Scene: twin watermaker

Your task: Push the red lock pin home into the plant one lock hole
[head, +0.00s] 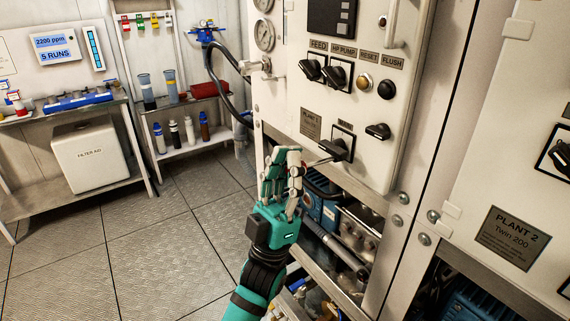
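The plant one panel (290,105) is the white cabinet front in the middle, with a "PLANT 1" plate (311,124). A black rotary switch (337,149) sits at its lower edge. My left gripper (283,160), teal with pale grey fingers, is just left of and below this switch, fingers pointing up. A thin dark piece (318,161) shows between the fingertips and the switch; I cannot tell whether it is held. I cannot make out the red lock pin or the lock hole for certain. My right gripper is not in view.
Black FEED (311,68) and HP PUMP (337,75) knobs stick out above. An open frame with pipes and a blue pump (322,208) lies below the panel. The plant two cabinet (490,130) stands right. The floor left is clear before shelves with bottles (174,135).

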